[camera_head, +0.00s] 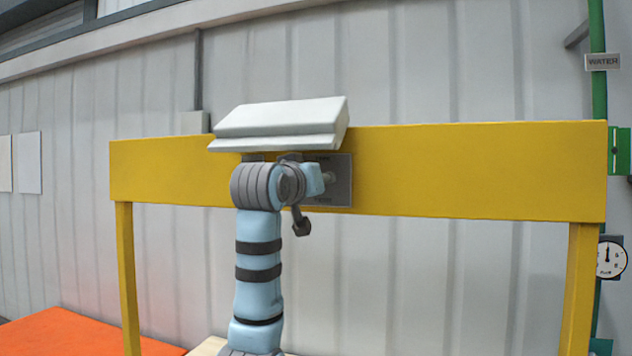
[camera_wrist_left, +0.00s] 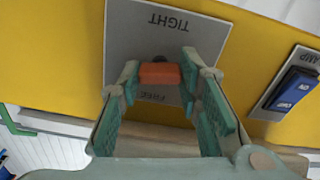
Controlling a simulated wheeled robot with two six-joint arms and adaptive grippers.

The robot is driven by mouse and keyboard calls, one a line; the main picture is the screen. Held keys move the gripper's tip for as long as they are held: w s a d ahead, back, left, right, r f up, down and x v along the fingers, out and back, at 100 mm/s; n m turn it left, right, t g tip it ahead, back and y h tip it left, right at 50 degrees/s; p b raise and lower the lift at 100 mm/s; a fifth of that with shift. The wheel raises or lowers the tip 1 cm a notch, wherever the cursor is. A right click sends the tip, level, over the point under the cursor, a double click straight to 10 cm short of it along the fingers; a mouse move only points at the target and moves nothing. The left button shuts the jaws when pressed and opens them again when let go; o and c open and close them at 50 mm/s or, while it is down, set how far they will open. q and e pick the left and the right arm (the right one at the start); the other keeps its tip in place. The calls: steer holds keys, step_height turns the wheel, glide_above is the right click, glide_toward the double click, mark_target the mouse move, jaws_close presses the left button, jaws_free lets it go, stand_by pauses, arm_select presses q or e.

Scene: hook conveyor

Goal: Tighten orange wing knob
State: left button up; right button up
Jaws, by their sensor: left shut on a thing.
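The orange wing knob (camera_wrist_left: 160,73) sits on a grey plate (camera_wrist_left: 122,38) fixed to the yellow beam. In the left wrist view the plate's words TIGHT and FREE appear upside down, and FREE is partly hidden by the knob and gripper. The knob's bar lies roughly level in that view. My left gripper (camera_wrist_left: 161,68) has a finger at each end of the knob and is shut on it. In the head view my left arm rises to the plate (camera_head: 341,190) and hides the knob. My right gripper is in neither view.
A pale slanted hood (camera_head: 280,122) overhangs my left wrist. The yellow beam (camera_head: 470,170) stands on two posts. A blue switch (camera_wrist_left: 295,90) is right of the plate in the wrist view. A gauge (camera_head: 611,260) and green pipe (camera_head: 597,90) are at far right.

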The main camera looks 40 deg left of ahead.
arm_select(q)
steer(key=m, duration=0.6)
steer(key=shift+f, duration=0.1)
stand_by(0.4)
steer(key=o, duration=1.1)
steer(key=shift+w, duration=0.1)
steer(key=shift+o, duration=0.2)
steer(key=v, duration=1.2)
